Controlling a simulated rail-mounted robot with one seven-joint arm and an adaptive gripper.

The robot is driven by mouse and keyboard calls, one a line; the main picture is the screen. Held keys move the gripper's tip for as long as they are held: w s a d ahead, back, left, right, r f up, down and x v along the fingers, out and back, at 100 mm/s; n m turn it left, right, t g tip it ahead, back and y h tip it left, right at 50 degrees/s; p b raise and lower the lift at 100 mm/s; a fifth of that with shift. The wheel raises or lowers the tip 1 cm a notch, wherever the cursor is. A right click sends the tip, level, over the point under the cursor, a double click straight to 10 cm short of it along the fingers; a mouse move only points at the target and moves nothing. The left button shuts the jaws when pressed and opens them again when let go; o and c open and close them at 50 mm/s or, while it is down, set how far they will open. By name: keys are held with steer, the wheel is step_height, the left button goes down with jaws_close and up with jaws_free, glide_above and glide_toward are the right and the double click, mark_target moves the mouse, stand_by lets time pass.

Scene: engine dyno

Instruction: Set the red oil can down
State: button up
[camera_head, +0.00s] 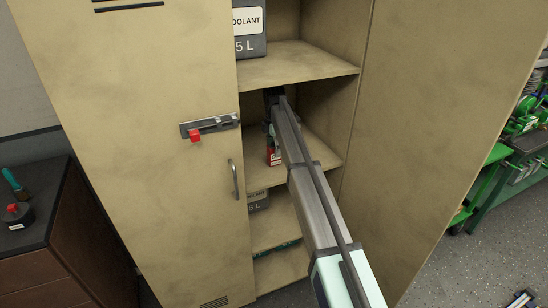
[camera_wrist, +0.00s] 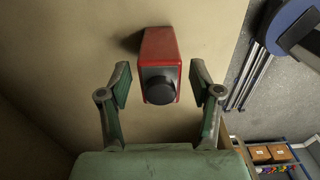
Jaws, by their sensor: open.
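The red oil can (camera_wrist: 160,48) has a black round cap (camera_wrist: 158,86) that faces the camera in the wrist view. My gripper (camera_wrist: 159,84) is open, with one finger on each side of the can's cap end and a visible gap on both sides. In the head view the red can (camera_head: 273,157) shows low beside my arm, at the cabinet's middle shelf (camera_head: 264,178). My arm hides part of the can there, and its contact with the shelf is hard to make out.
The beige cabinet has a closed left door (camera_head: 150,110) with a latch (camera_head: 210,124) beside the opening. The cabinet's right side (camera_head: 440,120) bounds my arm's space.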

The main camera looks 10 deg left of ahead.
steer(key=shift+r+b, duration=0.35)
steer(key=shift+r, duration=1.25)
